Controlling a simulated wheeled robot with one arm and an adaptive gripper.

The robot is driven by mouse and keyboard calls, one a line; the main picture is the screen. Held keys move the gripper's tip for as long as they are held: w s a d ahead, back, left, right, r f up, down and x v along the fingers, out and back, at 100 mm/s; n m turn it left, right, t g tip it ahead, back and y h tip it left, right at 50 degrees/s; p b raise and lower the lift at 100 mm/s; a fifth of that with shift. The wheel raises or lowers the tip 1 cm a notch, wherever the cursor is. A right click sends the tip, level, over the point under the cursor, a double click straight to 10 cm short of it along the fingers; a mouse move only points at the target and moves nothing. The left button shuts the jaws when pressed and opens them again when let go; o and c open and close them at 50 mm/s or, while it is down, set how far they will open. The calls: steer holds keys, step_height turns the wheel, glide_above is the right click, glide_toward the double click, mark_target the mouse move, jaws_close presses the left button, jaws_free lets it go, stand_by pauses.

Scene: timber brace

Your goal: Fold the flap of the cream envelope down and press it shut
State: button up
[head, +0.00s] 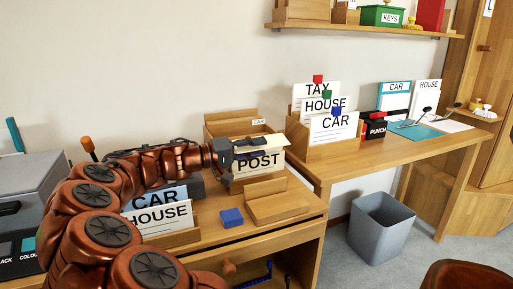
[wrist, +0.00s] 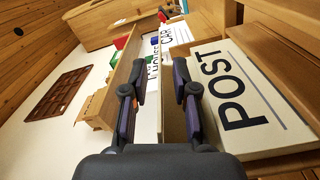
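The cream envelope (head: 258,166), marked POST, stands in a wooden holder on the lower desk in the head view. A pale cream strip, seemingly its flap (head: 275,143), sticks out at its top right. My gripper (head: 238,153) is at the envelope's upper left and covers part of its top edge. In the wrist view the envelope (wrist: 250,95) fills the right side, close beside the right finger. My gripper (wrist: 157,80) has its two dark fingers apart, with a gap between them. I cannot tell whether a finger touches the envelope or flap.
A wooden stand (head: 280,205) and a blue block (head: 231,217) are in front of the envelope. CAR and HOUSE cards (head: 157,208) stand at left. A sorter with TAX, HOUSE and CAR cards (head: 333,127) stands to the right. A grey bin (head: 381,225) is on the floor.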

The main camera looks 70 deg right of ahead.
steer(key=v, duration=1.2)
